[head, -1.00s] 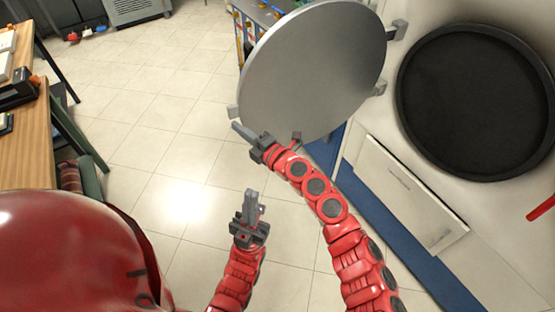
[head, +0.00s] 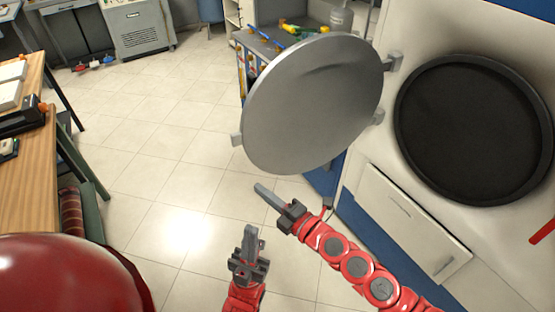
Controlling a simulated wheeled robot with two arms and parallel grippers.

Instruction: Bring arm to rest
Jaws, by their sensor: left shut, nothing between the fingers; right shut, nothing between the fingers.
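My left gripper (head: 249,243) is the lower one, at the bottom middle of the head view. It is shut and empty, pointing up in the picture above the tiled floor. My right gripper (head: 268,195) is shut and empty, on a red arm that comes in from the lower right. It points to the upper left, below the round grey door (head: 312,105) in the picture, with a gap between them. The door stands swung open from the white machine (head: 385,160), whose dark round opening (head: 470,130) faces me.
A wooden table (head: 35,165) stands at the left. A grey cabinet (head: 137,27) is at the far back. A shelf cart (head: 262,45) with coloured items stands behind the door. A white panel (head: 405,220) is below the opening. The tiled floor (head: 165,150) between is clear.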

